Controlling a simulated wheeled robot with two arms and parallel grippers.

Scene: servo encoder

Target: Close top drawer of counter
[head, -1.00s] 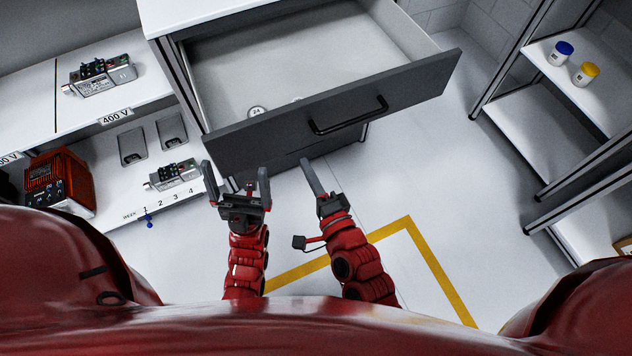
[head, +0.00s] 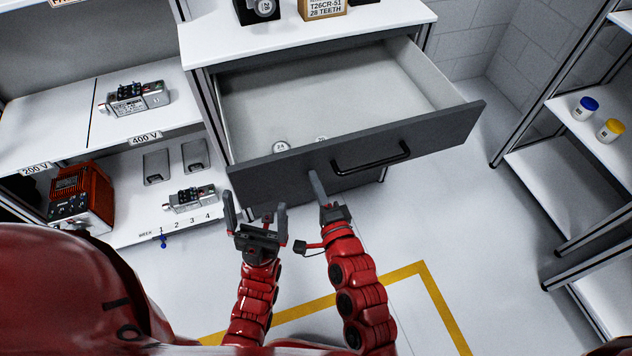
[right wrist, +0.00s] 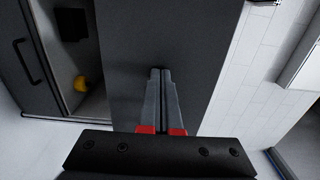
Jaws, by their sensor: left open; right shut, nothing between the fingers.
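The counter's top drawer (head: 330,95) stands pulled out in the head view. Its dark grey front (head: 440,130) carries a black bar handle (head: 372,160). My right gripper (head: 315,178) is shut and empty, its fingers pointing at the drawer front left of the handle. In the right wrist view, the shut fingers (right wrist: 160,75) lie over a dark grey panel (right wrist: 125,40); I cannot tell whether they touch it. My left gripper (head: 255,206) is open and empty, just in front of the drawer front's lower left part.
Small round items (head: 281,147) lie in the drawer. Boxes (head: 322,8) stand on the white countertop (head: 215,38). Shelves with devices (head: 135,98) are at left; a rack (head: 560,165) with two jars is at right. The floor (head: 450,220) between is clear.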

